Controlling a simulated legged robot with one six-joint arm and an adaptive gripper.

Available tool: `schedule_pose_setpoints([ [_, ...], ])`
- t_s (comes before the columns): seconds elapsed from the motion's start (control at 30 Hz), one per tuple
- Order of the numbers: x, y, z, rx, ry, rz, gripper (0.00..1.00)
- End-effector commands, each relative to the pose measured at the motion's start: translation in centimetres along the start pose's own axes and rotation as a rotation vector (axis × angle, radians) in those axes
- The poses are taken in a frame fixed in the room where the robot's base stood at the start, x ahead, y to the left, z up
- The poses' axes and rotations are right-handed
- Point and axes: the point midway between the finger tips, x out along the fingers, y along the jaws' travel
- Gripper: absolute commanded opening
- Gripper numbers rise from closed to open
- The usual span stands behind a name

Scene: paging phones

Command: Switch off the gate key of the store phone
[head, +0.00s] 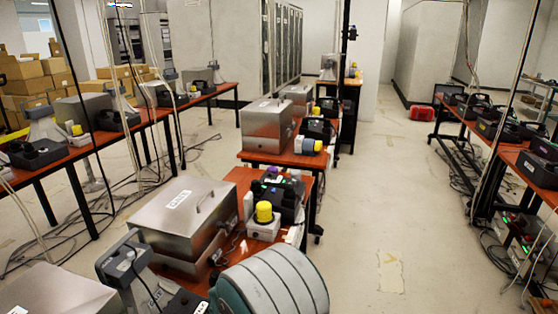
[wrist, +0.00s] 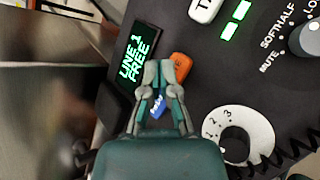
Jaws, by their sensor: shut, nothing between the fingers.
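In the wrist view a dark phone panel (wrist: 215,75) fills the right side. A display (wrist: 137,58) on it reads LINE 1 FREE in green. My gripper (wrist: 165,68) is shut and empty, its tips over the panel between the display and an orange key (wrist: 181,64). The tips overlap part of the orange key, and I cannot tell whether they touch it. A blue key (wrist: 157,106) shows between the fingers, its lettering partly hidden. A white key (wrist: 203,10) is cut by the top edge beside green lights (wrist: 236,20). No gate label is readable.
A grey knob (wrist: 304,40) and a white numbered dial (wrist: 238,134) sit on the panel's right. In the head view, a steel box (head: 180,215), a yellow-topped beacon (head: 264,212) and a dark phone (head: 285,195) crowd the near table. The right aisle (head: 385,220) is clear.

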Motion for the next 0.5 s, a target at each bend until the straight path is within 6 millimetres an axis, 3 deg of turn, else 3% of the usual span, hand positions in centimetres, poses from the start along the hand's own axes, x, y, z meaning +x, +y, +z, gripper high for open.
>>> schedule_pose_setpoints([
  [0.23,-0.1,0.1,0.1,0.000,-0.001,0.000,0.00],
  [0.5,-1.7,1.3,1.3,0.000,-0.002,0.001,0.00],
])
